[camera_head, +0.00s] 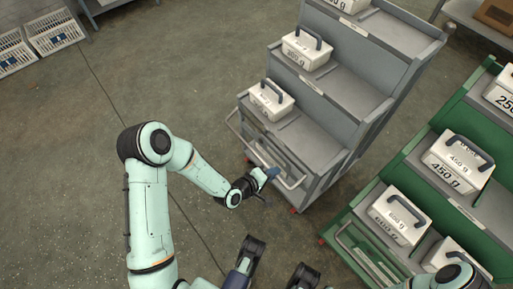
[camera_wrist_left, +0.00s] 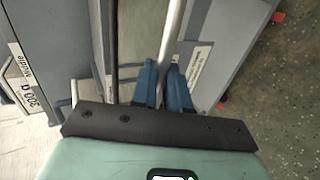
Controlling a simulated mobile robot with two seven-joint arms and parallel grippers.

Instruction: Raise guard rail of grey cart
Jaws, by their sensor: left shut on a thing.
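The grey cart (camera_head: 349,88) is stepped, with labelled weight boxes on its tiers. Its guard rail (camera_head: 250,153) is a thin light-grey bar along the front of the lowest tier, low against the cart's front face. My left gripper (camera_head: 271,173) is at the right part of this rail. In the left wrist view the two blue fingers (camera_wrist_left: 163,85) are closed around the bar (camera_wrist_left: 174,38), which runs up between them. The cart's side panel and labels show behind.
A green cart (camera_head: 410,162) with heavier boxes stands close on the right, with a narrow gap between the carts. White crates (camera_head: 55,33) lie at the far left. The floor left of the grey cart is clear.

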